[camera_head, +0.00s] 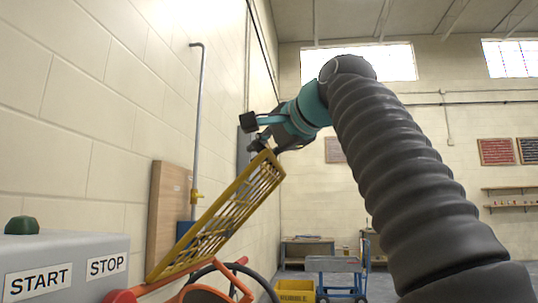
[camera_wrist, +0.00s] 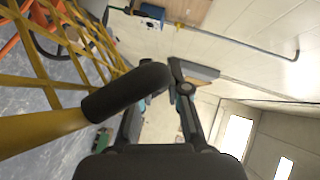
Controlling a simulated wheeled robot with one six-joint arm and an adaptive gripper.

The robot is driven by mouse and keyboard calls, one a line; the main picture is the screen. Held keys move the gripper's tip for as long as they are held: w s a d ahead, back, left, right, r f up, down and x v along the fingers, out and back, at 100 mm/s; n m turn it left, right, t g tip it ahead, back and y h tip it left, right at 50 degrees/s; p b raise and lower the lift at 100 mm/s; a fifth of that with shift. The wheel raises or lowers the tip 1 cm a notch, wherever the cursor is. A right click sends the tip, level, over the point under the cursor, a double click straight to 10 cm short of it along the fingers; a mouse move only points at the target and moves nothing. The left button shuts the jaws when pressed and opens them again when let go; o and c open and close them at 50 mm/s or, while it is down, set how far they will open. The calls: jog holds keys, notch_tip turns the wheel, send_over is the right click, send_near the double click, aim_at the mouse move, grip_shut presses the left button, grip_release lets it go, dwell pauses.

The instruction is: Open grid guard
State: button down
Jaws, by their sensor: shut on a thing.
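The grid guard (camera_head: 222,221) is a yellow barred frame in the head view, tilted steeply up to the right with its upper end raised. It also fills the left of the wrist view (camera_wrist: 40,85). A dark round handle (camera_wrist: 125,93) sits at the end of its yellow bar. My gripper (camera_head: 272,143) is at the guard's upper end, shut on the handle. In the wrist view the handle crosses in front of one finger, so the exact contact is partly hidden.
A grey control box (camera_head: 62,255) with START and STOP labels stands at lower left. A block wall with a pipe (camera_head: 200,110) runs close on the left. A yellow rubble tub (camera_head: 296,291) and blue cart (camera_head: 338,265) stand behind.

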jog(key=shift+a+r, duration=0.15)
dwell(0.4)
jog(key=c, duration=1.4)
grip_release()
jog(key=shift+s, duration=0.1)
jog(key=v, duration=1.2)
